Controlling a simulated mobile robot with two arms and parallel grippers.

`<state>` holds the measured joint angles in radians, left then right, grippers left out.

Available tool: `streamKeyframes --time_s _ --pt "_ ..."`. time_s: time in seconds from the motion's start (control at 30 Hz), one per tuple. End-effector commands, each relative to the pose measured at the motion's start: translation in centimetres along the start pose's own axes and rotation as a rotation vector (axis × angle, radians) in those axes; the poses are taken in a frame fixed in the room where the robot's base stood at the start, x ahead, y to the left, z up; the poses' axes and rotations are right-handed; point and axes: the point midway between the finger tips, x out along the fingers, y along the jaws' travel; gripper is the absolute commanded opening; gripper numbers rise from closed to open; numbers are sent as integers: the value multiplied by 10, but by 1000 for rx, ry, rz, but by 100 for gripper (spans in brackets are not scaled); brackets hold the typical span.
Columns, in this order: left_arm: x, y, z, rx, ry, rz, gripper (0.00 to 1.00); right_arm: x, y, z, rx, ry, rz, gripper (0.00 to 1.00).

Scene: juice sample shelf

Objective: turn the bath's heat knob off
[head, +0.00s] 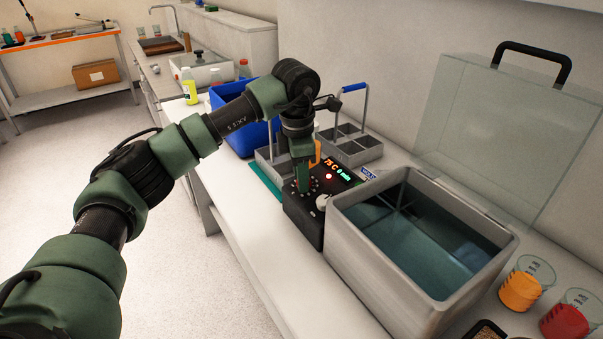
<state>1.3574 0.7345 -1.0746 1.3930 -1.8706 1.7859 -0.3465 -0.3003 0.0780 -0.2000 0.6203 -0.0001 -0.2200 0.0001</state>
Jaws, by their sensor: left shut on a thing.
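The water bath (380,270) is a grey metal tank of water on the white counter, its clear lid raised behind it. Its black control box (303,219) stands at the tank's left. The box's display (339,168) shows orange digits that look like 75 C and a smaller green readout. A red light (328,177) is lit. My left gripper (303,187) points down and is shut on the heat knob at the dial marks on the box's top; the gripper hides the knob. A second, pale knob (323,202) is free to its right. My right gripper is out of view.
A grey divided carrier (352,150) with a blue handle and a blue bin (250,138) stand behind the box. Beakers of orange (520,290) and red liquid (565,322) stand at the right. The counter's front strip (245,215) is clear.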

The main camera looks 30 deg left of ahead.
Motion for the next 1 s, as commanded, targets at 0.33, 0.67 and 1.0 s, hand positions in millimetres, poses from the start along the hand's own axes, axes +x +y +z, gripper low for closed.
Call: streamKeyframes --time_s 0.33,0.67,1.0 --pt "-2 1 0 -325 -3 -55 0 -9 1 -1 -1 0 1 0" --pt "-2 1 0 -628 -3 -109 0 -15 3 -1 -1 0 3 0" --pt "-2 1 0 -864 -4 -151 0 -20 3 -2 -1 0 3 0"
